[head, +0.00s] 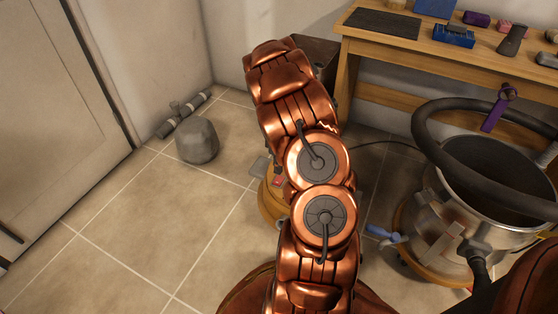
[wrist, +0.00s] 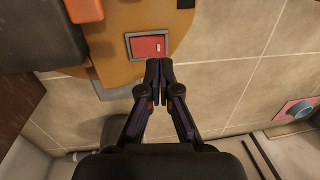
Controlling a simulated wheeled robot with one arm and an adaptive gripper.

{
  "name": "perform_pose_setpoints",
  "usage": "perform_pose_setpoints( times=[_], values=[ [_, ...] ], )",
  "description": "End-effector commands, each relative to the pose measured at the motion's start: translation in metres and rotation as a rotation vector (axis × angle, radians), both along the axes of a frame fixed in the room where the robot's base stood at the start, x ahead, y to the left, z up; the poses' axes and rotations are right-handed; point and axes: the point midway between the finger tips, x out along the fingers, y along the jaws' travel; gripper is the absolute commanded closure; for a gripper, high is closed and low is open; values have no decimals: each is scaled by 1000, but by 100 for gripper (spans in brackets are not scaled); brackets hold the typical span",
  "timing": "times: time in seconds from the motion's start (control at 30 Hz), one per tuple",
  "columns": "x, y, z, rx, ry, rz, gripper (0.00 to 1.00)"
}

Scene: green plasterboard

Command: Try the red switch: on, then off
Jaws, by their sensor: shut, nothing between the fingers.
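The red switch (wrist: 148,46) is a red rocker in a grey rectangular frame, set on a tan wooden-looking board (wrist: 120,25). A small white mark shows on its right part. I cannot tell which way the rocker is tilted. My gripper (wrist: 159,68) is shut and empty, its fingertips just below the switch's lower edge in the wrist view. I cannot tell whether they touch it. In the head view a bit of the red switch (head: 277,181) shows at the left of my copper arm, which hides my gripper and most of the board.
An orange block (wrist: 87,9) and a dark object (wrist: 40,35) lie left of the switch. A pink plate with a round knob (wrist: 297,110) is at the right. A metal drum (head: 470,205) with a black hose stands right of my arm. A grey stone (head: 197,141) sits on open tiles.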

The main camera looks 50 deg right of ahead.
Motion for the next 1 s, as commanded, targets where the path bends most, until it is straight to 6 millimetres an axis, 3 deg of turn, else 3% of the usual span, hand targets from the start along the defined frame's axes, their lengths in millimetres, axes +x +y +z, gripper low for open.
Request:
perform_pose_setpoints(
  times=[0.1, 0.3, 0.83, 1.0],
  values=[
    [-1, 2, -23, -1, 1, 1, 100],
    [-1, 4, -43, -1, 1, 1, 100],
    [-2, 5, -48, -3, -2, -1, 100],
    [-9, -4, -49, -28, -8, -25, 100]
  ],
)
